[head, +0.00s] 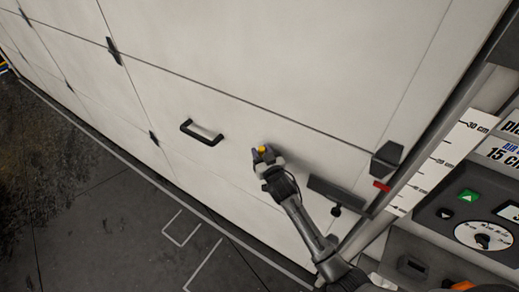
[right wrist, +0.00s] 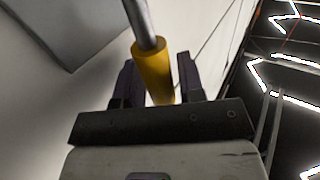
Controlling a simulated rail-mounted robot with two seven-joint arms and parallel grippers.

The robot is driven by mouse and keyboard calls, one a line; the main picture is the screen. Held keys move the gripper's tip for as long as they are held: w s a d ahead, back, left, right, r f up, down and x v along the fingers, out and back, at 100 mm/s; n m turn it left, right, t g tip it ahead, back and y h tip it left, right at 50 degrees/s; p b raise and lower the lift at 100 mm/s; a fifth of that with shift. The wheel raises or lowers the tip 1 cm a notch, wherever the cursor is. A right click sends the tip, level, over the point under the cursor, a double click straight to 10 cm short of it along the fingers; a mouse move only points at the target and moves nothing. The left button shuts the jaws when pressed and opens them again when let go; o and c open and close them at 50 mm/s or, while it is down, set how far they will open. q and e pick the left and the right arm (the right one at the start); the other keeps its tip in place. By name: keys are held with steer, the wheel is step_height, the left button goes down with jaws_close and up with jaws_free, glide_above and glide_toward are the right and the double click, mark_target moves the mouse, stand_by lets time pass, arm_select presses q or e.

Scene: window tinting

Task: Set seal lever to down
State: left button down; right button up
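A lever with a yellow grip on a metal rod, which I take to be the seal lever, shows in the right wrist view (right wrist: 153,70). Its yellow end also shows in the head view (head: 262,149), in front of the pale panelled door. My right gripper (head: 264,152) is at this yellow end. In the right wrist view my right gripper's dark fingers (right wrist: 158,75) stand on both sides of the yellow grip, close against it, and look shut on it. The grip's far end is hidden behind the gripper's dark crossbar. My left gripper is not in view.
A black handle (head: 202,132) is on the door, left of my right gripper. A dark bar (head: 337,193) and a black block (head: 387,160) are to its right. A control panel (head: 470,215) with a dial and a white scale (head: 445,158) stand at the right edge.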

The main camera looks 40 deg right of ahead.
steer(key=shift+w+d, duration=0.2)
steer(key=shift+w, duration=0.5)
steer(key=shift+c, duration=0.4)
jaws_close()
